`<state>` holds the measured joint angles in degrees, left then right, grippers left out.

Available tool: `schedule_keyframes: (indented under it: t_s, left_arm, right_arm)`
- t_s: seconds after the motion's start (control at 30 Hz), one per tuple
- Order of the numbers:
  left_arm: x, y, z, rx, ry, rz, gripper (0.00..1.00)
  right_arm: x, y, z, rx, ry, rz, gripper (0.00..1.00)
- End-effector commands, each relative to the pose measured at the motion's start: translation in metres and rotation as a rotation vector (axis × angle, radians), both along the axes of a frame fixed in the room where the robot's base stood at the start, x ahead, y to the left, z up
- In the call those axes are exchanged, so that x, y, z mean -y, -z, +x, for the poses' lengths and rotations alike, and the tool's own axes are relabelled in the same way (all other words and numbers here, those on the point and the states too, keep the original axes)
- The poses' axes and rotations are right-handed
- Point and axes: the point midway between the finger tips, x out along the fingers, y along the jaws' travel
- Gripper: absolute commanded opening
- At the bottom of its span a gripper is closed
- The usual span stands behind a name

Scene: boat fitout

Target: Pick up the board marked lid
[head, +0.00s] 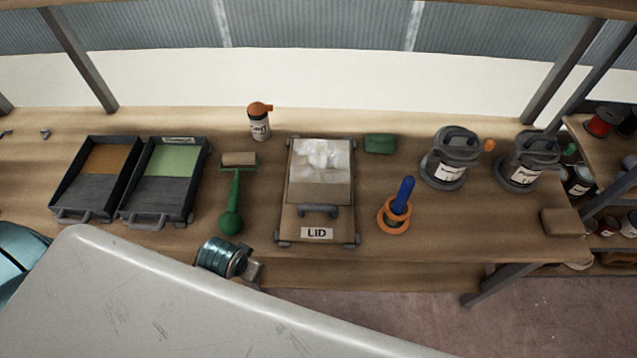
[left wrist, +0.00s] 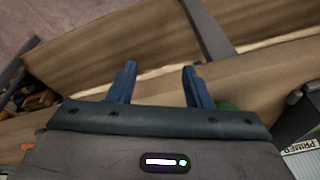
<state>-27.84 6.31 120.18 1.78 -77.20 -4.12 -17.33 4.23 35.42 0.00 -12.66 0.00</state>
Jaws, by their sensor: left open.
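The board marked LID (head: 290,222) lies flat on the wooden workbench in the middle of the head view. It is brown, with a grey handle across its lower half, a white LID label near its front edge and grey corner pieces. A pale, glossy patch covers its far half. My left gripper (left wrist: 160,78) shows in the left wrist view with its two blue fingers apart and nothing between them. The board cannot be made out in that view.
A green roller (head: 236,190) lies left of the board, beyond it two black trays (head: 128,205). An orange ring with a blue handle (head: 394,215) and a green block (head: 380,143) lie to its right.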

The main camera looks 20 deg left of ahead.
Motion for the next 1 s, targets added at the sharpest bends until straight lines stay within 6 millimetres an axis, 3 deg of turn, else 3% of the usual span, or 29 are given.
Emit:
schedule_keyframes:
  t_s: [0.03,0.27,0.5,0.7,0.87,1.0]
  left_arm:
    - [0.005,-0.019,0.016,0.004,0.055,-0.009,0.45]
    - [0.028,-0.053,0.065,-0.021,0.341,-0.054,0.45]
    - [0.06,-0.118,0.128,0.002,0.81,-0.11,0.45]
    - [0.076,-0.131,0.173,0.036,1.092,-0.151,0.45]
    - [0.083,-0.13,0.185,0.049,1.168,-0.167,0.45]
    - [0.093,-0.111,0.186,0.048,1.175,-0.168,0.45]
  right_arm:
    - [0.002,-0.006,0.003,0.004,-0.001,-0.002,0.36]
    - [0.01,-0.013,0.005,0.008,-0.004,-0.01,0.36]
    - [0.01,-0.022,0.005,0.007,-0.003,-0.011,0.36]
    - [0.009,-0.02,0.003,0.005,-0.003,-0.009,0.36]
    - [0.004,-0.023,0.003,0.005,-0.002,-0.004,0.36]
    - [-0.001,-0.029,0.003,0.005,0.0,0.0,0.36]
